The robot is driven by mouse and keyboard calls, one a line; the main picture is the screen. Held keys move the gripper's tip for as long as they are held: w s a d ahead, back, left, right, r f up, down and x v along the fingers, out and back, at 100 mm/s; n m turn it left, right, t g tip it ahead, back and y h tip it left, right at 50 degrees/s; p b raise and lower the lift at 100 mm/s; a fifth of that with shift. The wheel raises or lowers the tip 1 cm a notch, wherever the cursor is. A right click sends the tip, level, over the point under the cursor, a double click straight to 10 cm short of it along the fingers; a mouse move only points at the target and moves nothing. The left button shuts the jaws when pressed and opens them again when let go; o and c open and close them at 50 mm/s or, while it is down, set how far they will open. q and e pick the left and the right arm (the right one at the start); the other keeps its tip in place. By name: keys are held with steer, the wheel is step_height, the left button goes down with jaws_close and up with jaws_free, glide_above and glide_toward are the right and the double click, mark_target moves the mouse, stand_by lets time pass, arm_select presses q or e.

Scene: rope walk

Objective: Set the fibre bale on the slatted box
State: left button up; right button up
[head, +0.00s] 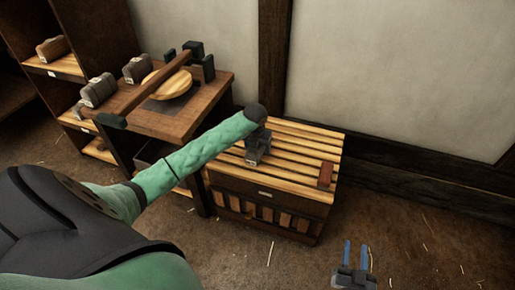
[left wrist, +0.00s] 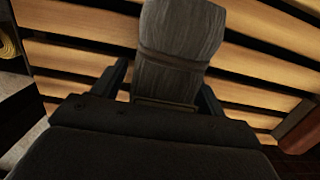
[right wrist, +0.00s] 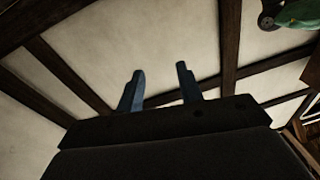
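The slatted box (head: 285,190) stands on the floor at the centre, with pale slats across its top. The grey fibre bale (left wrist: 172,50), with a band around it, is over these slats in the left wrist view; it seems to rest on them. In the head view, my left arm partly hides it. My left gripper (left wrist: 163,76) is around the near end of the bale, one finger on each side. A gap shows between the left finger and the bale, so the fingers look open. My right gripper (head: 355,254) is open and empty, low at the front right.
A brown bale (head: 52,48) is on the shelf. A reddish block (head: 325,174) lies on the box's right edge. The floor at right is clear.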

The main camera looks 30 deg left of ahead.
arm_select(q)
steer(key=shift+r, duration=0.15)
arm_select(e)
steer(key=shift+f, duration=0.1)
arm_select(q)
steer(key=r, duration=0.7)
steer(key=s+r+p, duration=0.1)
steer(key=r, duration=0.3)
steer(key=shift+s+d, duration=0.1)
steer(key=shift+d, duration=0.05)
steer(key=shift+s+r, duration=0.1)
steer(key=shift+r, duration=0.35)
arm_select(e)
steer(key=s+f+g, duration=0.4)
steer(key=f+g, duration=0.1)
steer(key=f, duration=0.8)
steer(key=shift+s+f+h, duration=0.15)
steer(key=shift+f+h, duration=0.05)
steer(key=shift+h, duration=0.2)
steer(key=shift+d, duration=0.1)
